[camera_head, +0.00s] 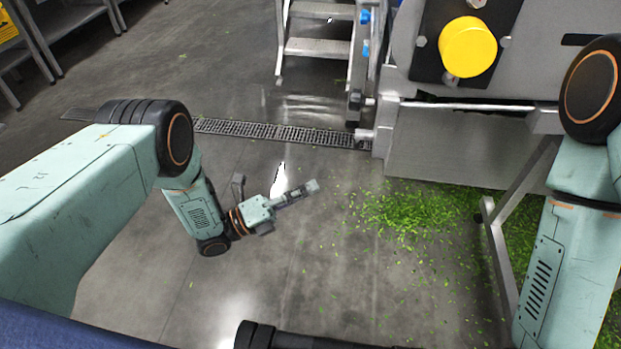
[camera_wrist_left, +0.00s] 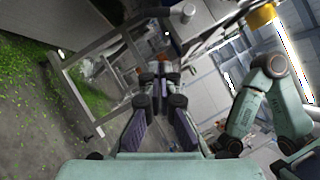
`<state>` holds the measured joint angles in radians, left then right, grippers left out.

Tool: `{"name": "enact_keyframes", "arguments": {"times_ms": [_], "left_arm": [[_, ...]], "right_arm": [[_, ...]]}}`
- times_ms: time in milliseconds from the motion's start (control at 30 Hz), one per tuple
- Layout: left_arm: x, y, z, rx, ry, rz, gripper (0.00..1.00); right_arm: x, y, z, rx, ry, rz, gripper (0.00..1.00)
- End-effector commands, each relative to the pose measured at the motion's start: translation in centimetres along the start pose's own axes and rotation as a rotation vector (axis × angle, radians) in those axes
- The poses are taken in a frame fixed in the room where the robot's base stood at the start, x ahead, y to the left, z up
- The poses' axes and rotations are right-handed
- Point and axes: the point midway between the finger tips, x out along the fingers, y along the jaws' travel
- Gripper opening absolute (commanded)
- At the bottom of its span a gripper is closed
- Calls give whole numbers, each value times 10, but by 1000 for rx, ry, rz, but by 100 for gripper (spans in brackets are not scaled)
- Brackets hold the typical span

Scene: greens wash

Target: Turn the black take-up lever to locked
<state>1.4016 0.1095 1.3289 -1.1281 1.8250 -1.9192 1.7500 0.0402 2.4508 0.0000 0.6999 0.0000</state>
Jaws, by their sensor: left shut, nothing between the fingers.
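I cannot make out the black take-up lever in either view. My left gripper (camera_head: 312,187) is shut and empty, held over the open floor left of the machine, with its tip pointing right. In the left wrist view its two fingers (camera_wrist_left: 160,72) meet at the tips with nothing between them. My right arm comes down the right side of the head view, but its gripper is outside the picture.
The grey machine (camera_head: 445,153) stands at the upper right, with a yellow round knob (camera_head: 468,47) on a black plate (camera_head: 430,62). Cut greens (camera_head: 410,212) litter the floor beside it. Steps (camera_head: 317,47) and a floor drain (camera_head: 270,131) lie behind.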

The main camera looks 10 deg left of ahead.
Motion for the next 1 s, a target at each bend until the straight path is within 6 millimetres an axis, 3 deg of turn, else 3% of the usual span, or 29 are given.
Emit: {"name": "enact_keyframes", "arguments": {"times_ms": [400,700,1000], "left_arm": [[78,2,2,-1,2,-2,0],[101,3,30,-1,-1,0,0],[104,2,33,-3,-1,1,0]], "right_arm": [[18,0,0,0,1,0,40],[28,0,0,0,1,0,40],[28,0,0,0,1,0,40]]}}
